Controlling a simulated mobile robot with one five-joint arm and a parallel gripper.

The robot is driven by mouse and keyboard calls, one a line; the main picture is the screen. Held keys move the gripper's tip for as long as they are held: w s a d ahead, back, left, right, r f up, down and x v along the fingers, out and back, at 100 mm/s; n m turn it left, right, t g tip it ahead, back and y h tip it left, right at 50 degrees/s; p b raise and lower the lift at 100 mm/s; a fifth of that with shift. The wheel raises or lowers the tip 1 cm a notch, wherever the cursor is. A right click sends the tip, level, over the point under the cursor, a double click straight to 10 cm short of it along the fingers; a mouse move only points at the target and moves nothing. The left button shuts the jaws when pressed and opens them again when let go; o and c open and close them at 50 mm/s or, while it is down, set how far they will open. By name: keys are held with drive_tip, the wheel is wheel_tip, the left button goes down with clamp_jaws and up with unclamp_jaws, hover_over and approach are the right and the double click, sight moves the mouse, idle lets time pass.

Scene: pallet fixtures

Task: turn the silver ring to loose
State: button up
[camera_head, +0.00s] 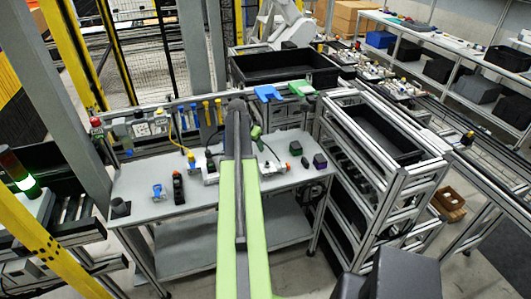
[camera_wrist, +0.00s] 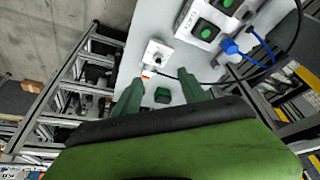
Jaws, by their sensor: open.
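In the wrist view, a small pale square block (camera_wrist: 157,55) carries a round silver-grey part, likely the silver ring (camera_wrist: 155,58), with an orange tab at its lower edge. Its exact turn position is too small to read. My gripper (camera_wrist: 161,84) is open, its two green fingers spread and empty. The block lies beyond the fingertips, apart from them. A dark green box (camera_wrist: 162,95) shows between the fingers. In the head view, my light green arm reaches over the grey table (camera_head: 145,208) and hides its middle; the ring cannot be made out there.
In the wrist view, a white box with green buttons (camera_wrist: 205,22) and a blue connector (camera_wrist: 230,46) with a cable lie to the upper right. In the head view, a blue fixture (camera_head: 158,192) and a black fixture (camera_head: 178,187) stand on the left. A metal rack (camera_head: 385,165) borders the table's right.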

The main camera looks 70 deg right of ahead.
drive_tip(key=s, duration=0.1)
drive_tip(key=b, duration=1.7)
approach(267, 163)
drive_tip(key=x, duration=0.9)
drive_tip(key=shift+w+d+f, duration=0.1)
drive_tip(key=shift+f, duration=0.2)
drive_tip(key=shift+r+p, duration=0.1)
drive_tip(key=shift+p, duration=0.25)
drive_tip(key=shift+c, duration=0.3)
clamp_jaws()
drive_tip(key=shift+a, duration=0.2)
drive_tip(key=shift+d, duration=0.15)
